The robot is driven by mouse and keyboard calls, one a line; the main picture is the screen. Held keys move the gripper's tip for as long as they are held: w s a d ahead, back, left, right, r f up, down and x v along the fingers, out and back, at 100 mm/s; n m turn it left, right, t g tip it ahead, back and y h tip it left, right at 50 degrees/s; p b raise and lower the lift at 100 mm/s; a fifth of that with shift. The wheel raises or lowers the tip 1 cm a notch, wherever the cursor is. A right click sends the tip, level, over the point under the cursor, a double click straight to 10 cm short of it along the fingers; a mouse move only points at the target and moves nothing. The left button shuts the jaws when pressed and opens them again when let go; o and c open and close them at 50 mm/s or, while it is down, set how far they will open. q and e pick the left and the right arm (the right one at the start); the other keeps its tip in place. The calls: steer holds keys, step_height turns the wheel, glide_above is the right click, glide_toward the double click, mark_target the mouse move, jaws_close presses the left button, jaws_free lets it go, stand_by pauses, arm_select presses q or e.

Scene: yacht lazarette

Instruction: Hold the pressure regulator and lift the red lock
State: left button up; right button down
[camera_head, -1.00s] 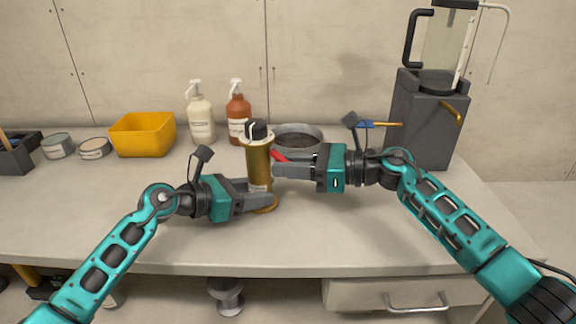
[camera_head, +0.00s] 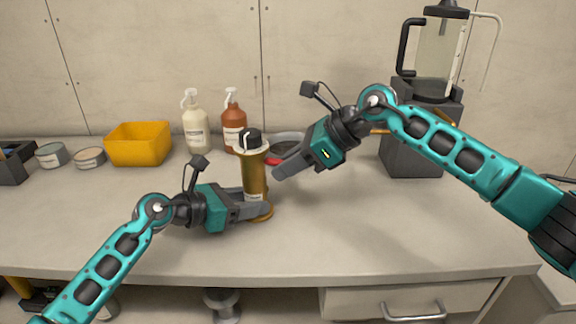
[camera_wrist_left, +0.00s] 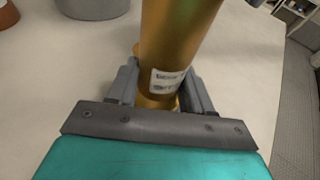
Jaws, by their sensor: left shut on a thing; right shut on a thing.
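The pressure regulator (camera_head: 254,178) is a gold cylinder with a black knob on top and a pale label low on its side. It stands roughly upright on the bench. My left gripper (camera_head: 257,209) is shut around its lower body; the left wrist view shows the gold body (camera_wrist_left: 172,45) between the two grey fingers. The red lock (camera_head: 272,161) shows as a short red piece at the regulator's upper right side. My right gripper (camera_head: 281,171) is shut on it, angled down from the upper right; its fingers hide part of the lock.
A yellow bin (camera_head: 138,145), a cream pump bottle (camera_head: 196,125) and a brown pump bottle (camera_head: 233,120) stand behind. A grey pan (camera_head: 288,142) sits behind the regulator. A dark machine (camera_head: 412,155) stands at back right. The bench front (camera_head: 350,235) is clear.

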arm_select(q)
steer(key=shift+s+d+f, duration=0.15)
steer(key=shift+s+d, duration=0.05)
steer(key=shift+d, duration=0.05)
arm_select(e)
steer(key=shift+s+a+r, duration=0.1)
steer(key=shift+a, duration=0.15)
steer(key=c, duration=1.3)
jaws_free()
arm_select(q)
steer(key=shift+a, duration=0.1)
arm_select(e)
steer(key=shift+o, duration=1.1)
steer(key=shift+d, duration=0.15)
arm_select(q)
steer(key=shift+w, duration=0.1)
steer(key=shift+a, duration=0.15)
arm_select(e)
steer(key=v, duration=1.2)
arm_select(q)
steer(key=o, duration=1.3)
steer(key=shift+o, duration=0.2)
